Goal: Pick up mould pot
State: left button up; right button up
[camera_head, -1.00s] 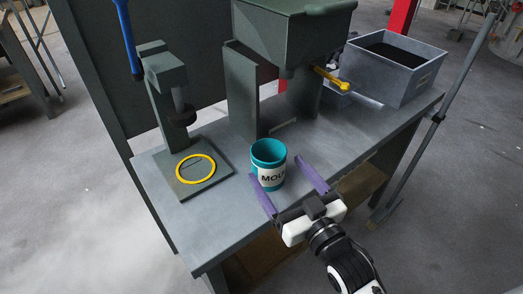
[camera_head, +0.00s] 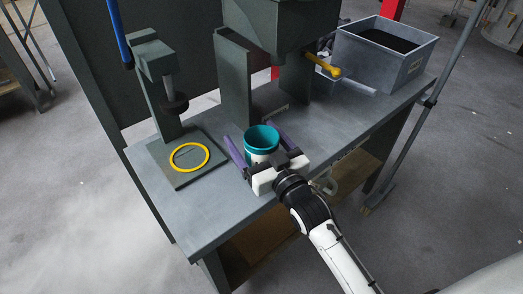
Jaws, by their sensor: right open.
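The mould pot (camera_head: 262,138) is a teal, open-topped cup with a white label. It stands upright on the grey workbench (camera_head: 205,219), right of the middle of its front part. My right gripper (camera_head: 259,141) reaches in from the lower right with its two purple fingers on either side of the pot. The fingers are apart, and I cannot tell whether either touches the pot. The gripper's white body hides the pot's lower front and most of its label. My left gripper is not in view.
A press with a yellow ring (camera_head: 190,156) on its base plate stands left of the pot. A green hopper (camera_head: 283,22) on upright plates with a yellow handle (camera_head: 323,66) stands behind it. A grey bin (camera_head: 385,53) of dark material sits at the back right.

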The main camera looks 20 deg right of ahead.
jog(key=c, duration=1.3)
